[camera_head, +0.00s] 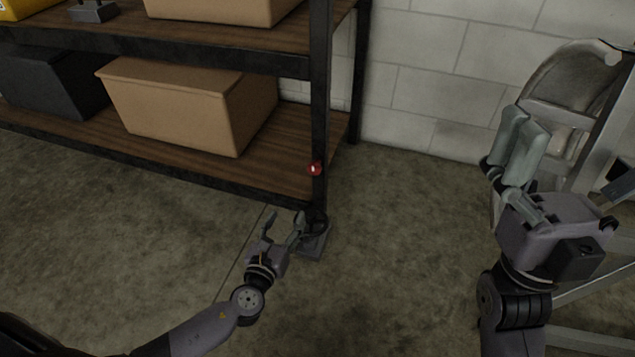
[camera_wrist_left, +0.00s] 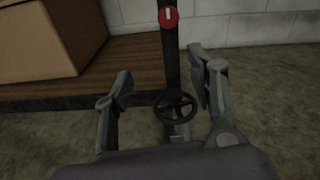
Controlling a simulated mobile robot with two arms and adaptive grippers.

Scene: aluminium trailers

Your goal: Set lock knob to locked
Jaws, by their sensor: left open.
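The lock knob (camera_head: 315,168) is a small red round knob on the black front post of the shelf rack. In the left wrist view the knob (camera_wrist_left: 168,17) is at the top, facing me, with an upright white mark. My left gripper (camera_head: 284,225) is open and empty, below and a little left of the knob and apart from it. In the left wrist view its fingers (camera_wrist_left: 164,72) stand wide apart, with the knob beyond and above them. My right gripper (camera_head: 525,148) is raised at the right, far from the knob; its fingers look close together.
A black handwheel (camera_wrist_left: 175,107) on a grey base sits low by the post, beyond my left fingers. The shelf rack (camera_head: 190,185) holds cardboard boxes (camera_head: 185,105) and a dark bin (camera_head: 50,85). A metal frame (camera_head: 570,120) stands at the right. The middle floor is clear.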

